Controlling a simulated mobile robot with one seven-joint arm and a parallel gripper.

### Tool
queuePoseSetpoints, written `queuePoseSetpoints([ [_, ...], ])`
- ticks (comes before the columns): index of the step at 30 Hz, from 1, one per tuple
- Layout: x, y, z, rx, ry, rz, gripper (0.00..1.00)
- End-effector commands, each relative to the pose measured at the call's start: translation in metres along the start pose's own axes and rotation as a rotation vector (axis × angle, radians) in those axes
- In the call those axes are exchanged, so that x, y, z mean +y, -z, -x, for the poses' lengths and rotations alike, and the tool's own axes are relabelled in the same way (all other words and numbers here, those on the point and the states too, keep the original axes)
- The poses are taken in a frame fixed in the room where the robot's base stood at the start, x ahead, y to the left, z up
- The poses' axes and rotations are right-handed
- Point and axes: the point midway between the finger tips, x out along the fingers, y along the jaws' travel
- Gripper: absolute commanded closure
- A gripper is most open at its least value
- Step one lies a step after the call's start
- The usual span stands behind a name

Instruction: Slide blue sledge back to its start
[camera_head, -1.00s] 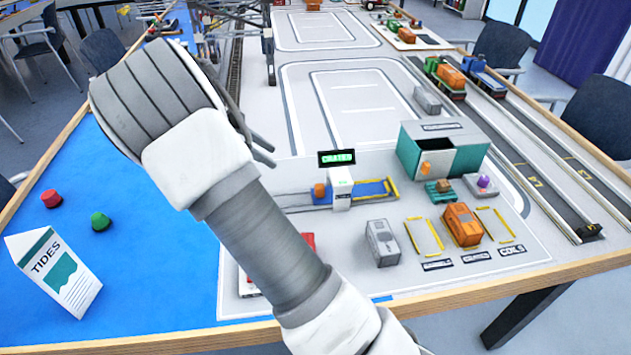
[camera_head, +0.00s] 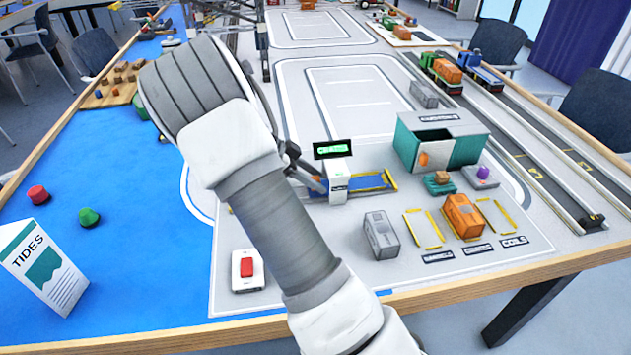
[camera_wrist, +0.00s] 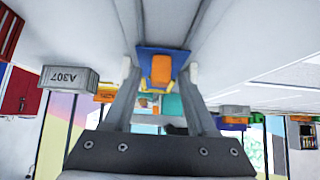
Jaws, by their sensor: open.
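The blue sledge (camera_wrist: 178,52) with its orange knob (camera_wrist: 161,70) shows in the wrist view between my fingertips. In the head view the knob (camera_head: 316,178) is at the left of a small white gate (camera_head: 338,184), partly hidden by my fingers. Blue also shows in the yellow-edged track (camera_head: 366,184) right of the gate; I cannot tell if it is the sledge's own plate. My gripper (camera_head: 308,178) is open, with one finger on each side of the knob in the wrist view (camera_wrist: 162,84). Contact cannot be told.
A lit green sign (camera_head: 333,149) tops the gate. A grey container (camera_head: 381,236) and an orange one (camera_head: 463,216) stand in front. A teal-and-grey shed (camera_head: 441,140) stands behind right. A red-button box (camera_head: 248,270) is at the front left.

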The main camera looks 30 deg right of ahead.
Motion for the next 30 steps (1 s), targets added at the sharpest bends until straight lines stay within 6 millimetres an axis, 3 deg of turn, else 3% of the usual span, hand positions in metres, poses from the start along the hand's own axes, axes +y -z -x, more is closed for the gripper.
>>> queuePoseSetpoints([
  [10, 0.0001, 0.0, -0.0047, 0.0, 0.0, 0.001, 0.43],
  [20, 0.0002, 0.0, -0.0045, 0.0, 0.0, 0.0, 1.0],
  [30, 0.0004, 0.0, -0.0045, 0.0, -0.001, 0.0, 1.0],
])
